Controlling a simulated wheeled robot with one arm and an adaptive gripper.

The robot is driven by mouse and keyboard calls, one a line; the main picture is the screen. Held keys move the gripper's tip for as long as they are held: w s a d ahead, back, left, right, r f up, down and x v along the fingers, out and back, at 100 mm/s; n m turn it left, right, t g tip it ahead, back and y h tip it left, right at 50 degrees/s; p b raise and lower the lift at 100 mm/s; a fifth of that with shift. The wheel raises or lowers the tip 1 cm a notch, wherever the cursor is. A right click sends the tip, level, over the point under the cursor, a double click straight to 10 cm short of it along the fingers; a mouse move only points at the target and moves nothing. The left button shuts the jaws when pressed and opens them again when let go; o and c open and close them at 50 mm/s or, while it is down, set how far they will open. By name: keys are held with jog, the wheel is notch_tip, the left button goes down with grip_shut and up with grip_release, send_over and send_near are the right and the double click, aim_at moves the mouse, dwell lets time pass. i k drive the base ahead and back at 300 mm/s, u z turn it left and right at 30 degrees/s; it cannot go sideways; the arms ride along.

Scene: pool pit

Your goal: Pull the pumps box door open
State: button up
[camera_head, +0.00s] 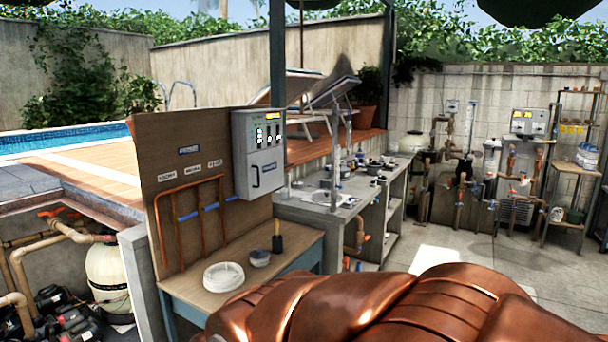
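A grey control box (243,150) is mounted at the right end of an upright wooden panel (160,150). I take it to be the pumps box. Its upper part has a small yellow display, green lights and dark knobs. Its lower door (266,178) looks shut, with a dark bar handle (256,177) on the left side and a small blue label on the right. My copper-coloured arm crosses the bottom of the view, in front of and below the box. My gripper is not in view.
Below the panel, a wooden bench (205,298) holds a white round lid (223,277), a small grey round part (259,258) and a dark-headed tool (277,240). A grey counter (310,212) with fittings stands to the right. Open paving (480,255) lies beyond.

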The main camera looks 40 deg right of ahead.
aim_at(265, 168)
jog(key=z, duration=1.35)
jog(key=i, duration=1.15)
jog(key=u, duration=0.55)
jog(key=i, duration=0.9)
jog(key=u, duration=0.65)
